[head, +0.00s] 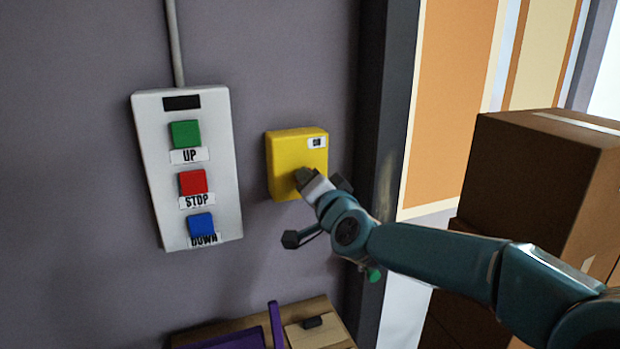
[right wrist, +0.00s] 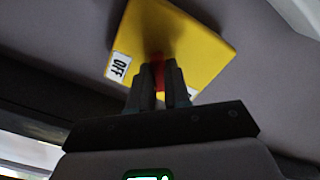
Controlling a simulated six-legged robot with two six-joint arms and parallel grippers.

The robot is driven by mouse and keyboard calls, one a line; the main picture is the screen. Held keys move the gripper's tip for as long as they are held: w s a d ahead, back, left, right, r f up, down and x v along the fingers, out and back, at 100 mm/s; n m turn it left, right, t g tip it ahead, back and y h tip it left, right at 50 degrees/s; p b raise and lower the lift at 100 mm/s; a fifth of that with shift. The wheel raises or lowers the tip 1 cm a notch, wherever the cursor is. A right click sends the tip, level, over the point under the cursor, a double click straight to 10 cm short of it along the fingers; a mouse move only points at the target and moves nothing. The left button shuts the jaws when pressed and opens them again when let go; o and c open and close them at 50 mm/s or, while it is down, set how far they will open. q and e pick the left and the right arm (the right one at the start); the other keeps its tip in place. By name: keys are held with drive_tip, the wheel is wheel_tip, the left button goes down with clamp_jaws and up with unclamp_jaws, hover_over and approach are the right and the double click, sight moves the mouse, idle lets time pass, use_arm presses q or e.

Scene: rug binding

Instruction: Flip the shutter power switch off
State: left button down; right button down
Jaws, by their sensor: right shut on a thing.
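The shutter power switch is a yellow box (head: 283,150) on the grey wall, right of the button panel. Its "ON" label (head: 317,142) shows at the upper right in the head view. The right wrist view shows the yellow box (right wrist: 185,40) with an "OFF" label (right wrist: 119,66) at its left edge. My right gripper (head: 304,180) is at the lower part of the box. In the right wrist view its fingers (right wrist: 160,83) are shut on a red lever (right wrist: 159,70) that stands out from the box. Which way the lever is set I cannot tell. My left gripper is out of view.
A white panel (head: 160,190) with UP, STOP and DOWN buttons hangs left of the switch, a conduit above it. A dark door post (head: 375,110) stands to the right. Brown boxes (head: 530,170) are stacked at the right. A wooden surface with a purple tray (head: 235,340) lies below.

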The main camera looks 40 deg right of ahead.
drive_tip(key=shift+d+r+n, duration=0.1)
drive_tip(key=shift+r+n, duration=0.2)
drive_tip(key=shift+n, duration=0.3)
drive_tip(key=c, duration=1.1)
unclamp_jaws()
drive_tip(key=v, duration=1.6)
drive_tip(key=shift+a+f+p, duration=0.2)
drive_tip(key=shift+a+p, duration=0.05)
drive_tip(key=shift+p, duration=0.1)
